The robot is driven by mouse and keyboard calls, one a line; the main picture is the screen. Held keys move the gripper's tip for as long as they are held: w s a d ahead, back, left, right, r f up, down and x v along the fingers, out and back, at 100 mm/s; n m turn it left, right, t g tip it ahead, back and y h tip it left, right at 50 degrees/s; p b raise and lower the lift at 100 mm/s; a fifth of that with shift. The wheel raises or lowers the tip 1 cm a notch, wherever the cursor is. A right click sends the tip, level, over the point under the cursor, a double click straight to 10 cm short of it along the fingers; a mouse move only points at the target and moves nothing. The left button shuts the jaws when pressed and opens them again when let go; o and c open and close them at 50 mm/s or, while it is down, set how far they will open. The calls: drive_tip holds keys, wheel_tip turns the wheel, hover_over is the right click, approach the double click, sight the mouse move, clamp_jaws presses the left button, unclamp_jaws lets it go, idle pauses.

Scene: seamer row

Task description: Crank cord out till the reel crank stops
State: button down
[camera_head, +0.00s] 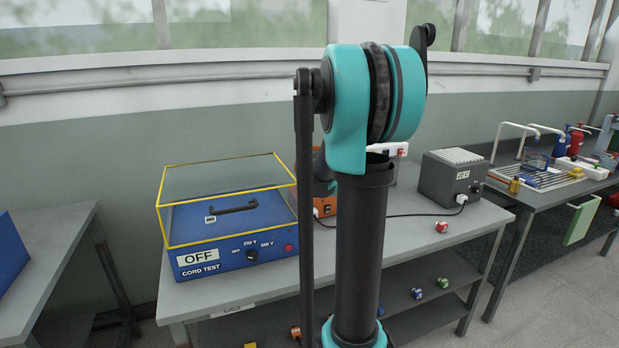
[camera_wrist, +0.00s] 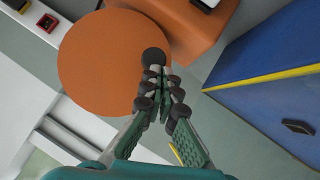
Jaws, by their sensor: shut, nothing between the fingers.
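The orange reel (camera_head: 326,207) stands on the grey bench, mostly hidden behind my arm in the head view. In the wrist view its round orange face (camera_wrist: 95,75) and orange body (camera_wrist: 190,25) fill the upper left and middle. A dark round knob (camera_wrist: 154,57), which looks like the crank's grip, shows just past my fingertips. My gripper (camera_wrist: 156,88) is shut and empty, with its tips close to the knob; I cannot tell whether they touch it. My gripper is hidden in the head view. A dark cord (camera_head: 415,214) runs along the bench to a grey box.
The blue cord tester (camera_head: 228,254), with a yellow-edged clear cover and an OFF sign, stands left of the reel. The grey box (camera_head: 452,178) with a white plug stands to the right. A small red block (camera_head: 441,227) lies near the bench's front edge. The front right bench top is mostly clear.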

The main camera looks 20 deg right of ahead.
drive_tip(key=shift+d+f, duration=0.15)
drive_tip(key=shift+f, duration=0.75)
drive_tip(key=shift+d+f, duration=0.15)
drive_tip(key=shift+f, duration=0.7)
drive_tip(key=shift+d+f, duration=0.7)
drive_tip(key=shift+f, duration=0.35)
